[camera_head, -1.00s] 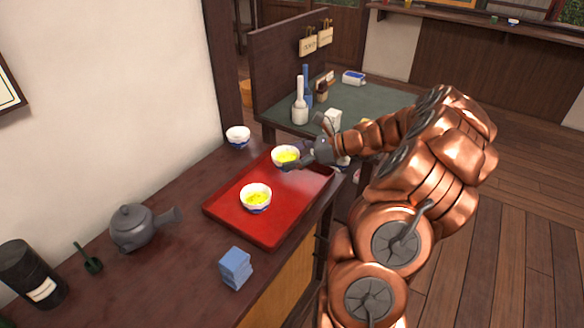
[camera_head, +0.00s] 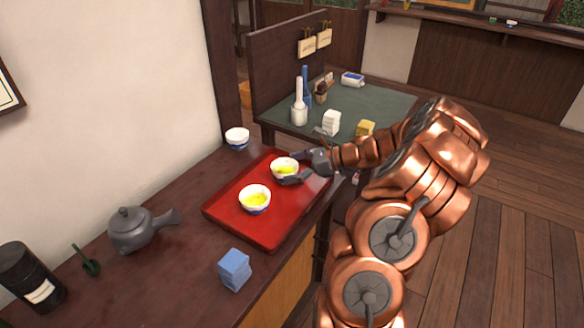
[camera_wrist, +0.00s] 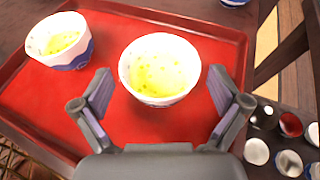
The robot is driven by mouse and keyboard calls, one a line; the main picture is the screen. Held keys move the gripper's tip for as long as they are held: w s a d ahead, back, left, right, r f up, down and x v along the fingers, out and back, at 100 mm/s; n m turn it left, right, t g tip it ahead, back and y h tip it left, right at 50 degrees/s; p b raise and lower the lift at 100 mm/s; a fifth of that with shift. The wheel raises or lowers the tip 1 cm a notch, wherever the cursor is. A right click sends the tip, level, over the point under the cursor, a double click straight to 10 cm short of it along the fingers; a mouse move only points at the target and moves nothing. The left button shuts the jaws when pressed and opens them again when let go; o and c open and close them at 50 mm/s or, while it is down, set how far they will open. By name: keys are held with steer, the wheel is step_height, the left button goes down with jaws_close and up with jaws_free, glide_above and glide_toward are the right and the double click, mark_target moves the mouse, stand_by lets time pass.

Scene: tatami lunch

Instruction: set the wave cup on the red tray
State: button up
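Two white cups with blue on their outsides and yellow-green contents are on the red tray (camera_head: 231,196). The farther cup (camera_head: 284,167), also in the wrist view (camera_wrist: 160,72), stands upright on the tray between my fingers. The nearer cup (camera_head: 255,198) stands beside it, at the upper left in the wrist view (camera_wrist: 59,42). The blue patterns are too small to tell surely which is the wave cup. My gripper (camera_head: 291,168) is open around the farther cup; the wrist view shows its fingers (camera_wrist: 160,92) with a gap on each side. The cup's underside is hidden.
Another white-and-blue cup (camera_head: 237,137) stands on the dark counter behind the tray. A grey teapot (camera_head: 131,228), a blue block (camera_head: 235,268) and a black canister (camera_head: 30,277) are on the nearer counter. A green-topped table (camera_head: 378,100) with several items lies beyond.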

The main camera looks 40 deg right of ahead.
stand_by(0.3)
steer(key=v, duration=1.2)
steer(key=shift+r, duration=0.1)
steer(key=s+a+r+n+g, duration=0.2)
steer(key=a+n+g, duration=0.4)
steer(key=a, duration=0.8)
steer(key=s+a+r+n+g, duration=0.25)
steer(key=a+n, duration=0.55)
steer(key=a, duration=0.7)
steer(key=s+a+f+n+g+h, duration=0.2)
steer(key=s+a+n+g+h, duration=0.2)
steer(key=s+a+n, duration=0.4)
steer(key=s+d+f+n+h, duration=0.1)
steer(key=s+n+h, duration=0.1)
steer(key=s, duration=0.4)
steer(key=s+d+f+n+h, duration=0.1)
steer(key=s+d+n+h, duration=0.1)
steer(key=s, duration=0.5)
steer(key=shift+d+n+h, duration=0.3)
steer(key=shift+n+h, duration=0.2)
steer(key=shift+n, duration=0.3)
steer(key=shift+g, duration=0.25)
